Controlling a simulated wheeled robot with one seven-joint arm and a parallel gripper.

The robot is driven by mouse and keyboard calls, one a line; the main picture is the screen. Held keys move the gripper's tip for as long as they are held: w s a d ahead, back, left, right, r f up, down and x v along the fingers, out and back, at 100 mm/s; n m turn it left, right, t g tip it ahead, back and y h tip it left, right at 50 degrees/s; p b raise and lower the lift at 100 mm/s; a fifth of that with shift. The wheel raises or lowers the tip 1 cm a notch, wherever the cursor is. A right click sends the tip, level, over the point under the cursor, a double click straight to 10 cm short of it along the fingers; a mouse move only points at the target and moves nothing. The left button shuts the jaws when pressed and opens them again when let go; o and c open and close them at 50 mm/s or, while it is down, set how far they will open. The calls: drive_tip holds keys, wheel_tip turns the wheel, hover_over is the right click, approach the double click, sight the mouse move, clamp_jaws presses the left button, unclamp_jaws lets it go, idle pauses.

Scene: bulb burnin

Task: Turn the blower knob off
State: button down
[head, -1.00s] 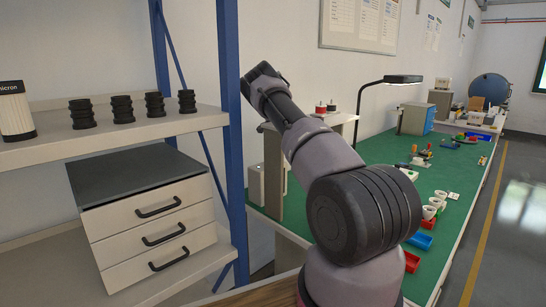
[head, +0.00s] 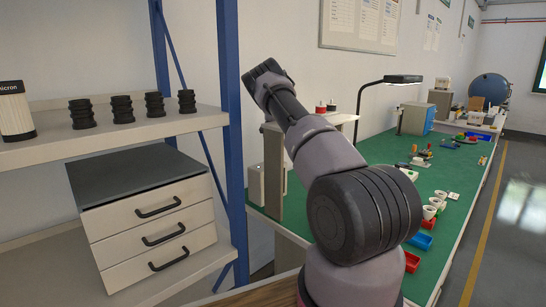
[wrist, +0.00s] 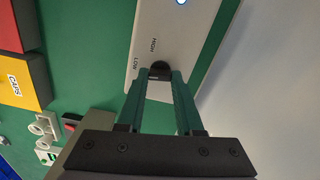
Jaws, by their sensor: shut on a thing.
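The blower knob (wrist: 160,69) is small and black, on a pale panel (wrist: 148,28) with the words LOW and HIGH printed beside it. A blue light (wrist: 182,2) is lit at the panel's top edge in the wrist view. My gripper (wrist: 160,77) has its two dark green fingers closed on the knob, one on each side. I cannot tell which setting the knob points to. In the head view, the end of my arm is raised near the blue shelf post, and the knob and fingertips cannot be made out.
Red and yellow bins (wrist: 22,85) and small white parts (wrist: 44,126) lie left of the panel in the wrist view. The green workbench (head: 380,155) runs along the wall. A shelf (head: 105,133) with a drawer unit (head: 155,227) stands at left, its blue post (head: 231,130) close to my arm.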

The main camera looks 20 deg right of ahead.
drive_tip(key=n, duration=0.5)
drive_tip(key=shift+w, duration=0.1)
drive_tip(key=shift+a+n, duration=0.1)
drive_tip(key=shift+n, duration=2.3)
drive_tip(key=c, duration=0.6)
unclamp_jaws()
drive_tip(key=shift+o, duration=0.2)
